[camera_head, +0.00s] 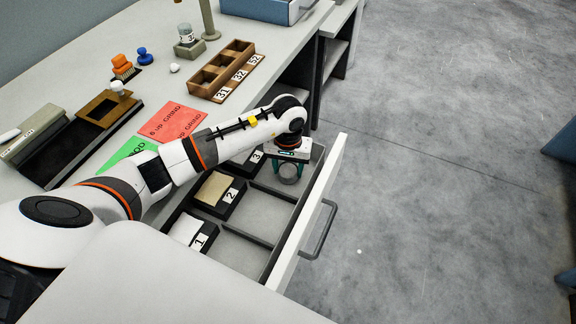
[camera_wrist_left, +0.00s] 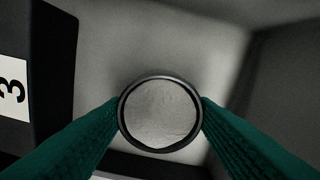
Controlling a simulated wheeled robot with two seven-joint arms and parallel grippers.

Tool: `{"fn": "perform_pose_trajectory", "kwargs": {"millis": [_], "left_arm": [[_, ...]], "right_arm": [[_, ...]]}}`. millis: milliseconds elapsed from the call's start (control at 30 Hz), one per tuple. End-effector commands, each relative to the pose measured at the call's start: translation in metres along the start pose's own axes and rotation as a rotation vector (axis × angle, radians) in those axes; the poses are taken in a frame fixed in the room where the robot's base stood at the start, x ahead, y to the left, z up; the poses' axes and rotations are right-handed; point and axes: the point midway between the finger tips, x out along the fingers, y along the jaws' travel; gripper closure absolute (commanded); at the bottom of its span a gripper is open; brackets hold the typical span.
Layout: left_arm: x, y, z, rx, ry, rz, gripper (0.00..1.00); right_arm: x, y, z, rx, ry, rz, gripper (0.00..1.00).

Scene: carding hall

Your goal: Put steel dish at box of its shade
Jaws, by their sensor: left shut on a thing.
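The steel dish (camera_wrist_left: 159,113) is round with a dark rim and a grey inside, held between the green fingers of my left gripper (camera_head: 288,168). The dish also shows in the head view (camera_head: 289,175), over the far end of the open drawer (camera_head: 254,222). Box 1 (camera_head: 203,243), with a white top, and box 2 (camera_head: 232,196), with a tan top, sit along the drawer's left side. Box 3 (camera_head: 257,156) is mostly hidden by my arm; its dark wall and label show left of the dish in the wrist view (camera_wrist_left: 55,70). My right gripper is out of view.
The drawer has dividers, a tall front panel and a grey handle (camera_head: 320,230). On the table stand a wooden tray (camera_head: 248,62) with numbered slots, red cards (camera_head: 172,121), a green card (camera_head: 127,150), brushes and a glass jar (camera_head: 185,33).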

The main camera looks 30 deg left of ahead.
Motion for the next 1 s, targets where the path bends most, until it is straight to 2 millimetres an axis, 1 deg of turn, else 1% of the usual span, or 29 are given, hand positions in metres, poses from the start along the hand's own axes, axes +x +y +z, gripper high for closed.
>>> {"fn": "perform_pose_trajectory", "kwargs": {"millis": [100, 133, 233, 500, 600, 667, 767, 1000], "left_arm": [[0.004, 0.0, 0.0, 0.0, -0.001, 0.001, 0.77], [0.003, 0.0, 0.0, 0.0, 0.0, 0.001, 0.44], [0.003, 0.0, 0.0, 0.0, 0.0, 0.0, 0.27], [0.002, 0.0, 0.0, 0.0, 0.0, 0.0, 0.27], [-0.003, 0.0, 0.0, 0.0, 0.0, -0.001, 0.27], [-0.008, 0.0, 0.001, 0.0, -0.004, -0.001, 0.27], [-0.025, 0.001, 0.002, 0.001, -0.006, 0.0, 0.27], [-0.078, 0.001, 0.001, 0.001, -0.006, 0.001, 0.27]], "right_arm": [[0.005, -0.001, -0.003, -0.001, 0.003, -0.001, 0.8], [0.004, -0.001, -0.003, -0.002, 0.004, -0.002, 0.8], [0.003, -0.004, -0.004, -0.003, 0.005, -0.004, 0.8], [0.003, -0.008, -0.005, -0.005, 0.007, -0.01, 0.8], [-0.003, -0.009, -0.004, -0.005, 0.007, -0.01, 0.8], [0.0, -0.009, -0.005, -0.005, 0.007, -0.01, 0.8], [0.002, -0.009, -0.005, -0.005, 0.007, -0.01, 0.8], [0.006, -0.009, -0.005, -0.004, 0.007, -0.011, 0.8]]}}
